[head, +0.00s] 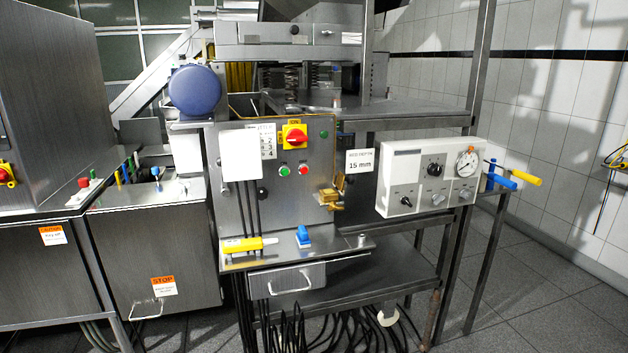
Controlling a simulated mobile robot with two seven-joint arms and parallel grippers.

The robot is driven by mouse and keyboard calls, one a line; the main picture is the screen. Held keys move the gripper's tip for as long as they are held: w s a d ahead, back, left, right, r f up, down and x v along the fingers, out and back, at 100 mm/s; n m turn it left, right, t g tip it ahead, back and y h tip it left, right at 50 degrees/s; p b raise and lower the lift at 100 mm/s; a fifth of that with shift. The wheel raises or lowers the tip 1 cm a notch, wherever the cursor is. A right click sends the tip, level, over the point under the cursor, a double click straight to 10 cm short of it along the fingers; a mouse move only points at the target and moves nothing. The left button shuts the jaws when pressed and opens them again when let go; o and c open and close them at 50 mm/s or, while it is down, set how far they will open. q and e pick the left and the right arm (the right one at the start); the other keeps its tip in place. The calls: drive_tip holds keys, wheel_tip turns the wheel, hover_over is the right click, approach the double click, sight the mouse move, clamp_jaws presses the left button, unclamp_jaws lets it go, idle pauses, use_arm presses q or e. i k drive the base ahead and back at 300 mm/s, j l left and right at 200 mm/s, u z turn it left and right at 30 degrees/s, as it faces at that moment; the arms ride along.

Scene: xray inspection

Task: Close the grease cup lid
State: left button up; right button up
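A small brass grease cup (328,197) sits at the right edge of the steel control panel, below and right of the green and red buttons. A brass round piece (340,182), which looks like its lid, stands up at the cup's right rear, tilted away from the cup mouth, so the lid appears open. The parts are small, and the hinge is not clear. Neither of my grippers is in view.
The steel panel (297,213) carries a red and yellow rotary switch (294,136). A ledge below holds a yellow-handled tool (243,244) and a blue object (303,237). A white gauge box (408,160) stands right of the cup. Floor at right is clear.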

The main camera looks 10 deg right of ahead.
sight(339, 184)
drive_tip(key=l+u, duration=0.4)
drive_tip(key=l, duration=0.95)
drive_tip(key=k+l+u, duration=0.1)
drive_tip(key=l, duration=0.45)
drive_tip(key=k+l, duration=0.15)
drive_tip(key=l, duration=0.4)
drive_tip(key=k+l+u, duration=0.1)
drive_tip(key=l, duration=0.5)
drive_tip(key=u, duration=0.4)
drive_tip(key=i+l+u, duration=0.1)
drive_tip(key=u, duration=0.25)
drive_tip(key=i+l+u, duration=0.1)
drive_tip(key=u, duration=0.25)
drive_tip(key=l+u, duration=0.3)
drive_tip(key=i+l+u, duration=0.2)
drive_tip(key=l, duration=0.2)
drive_tip(key=l+u, duration=0.2)
drive_tip(key=l, duration=0.25)
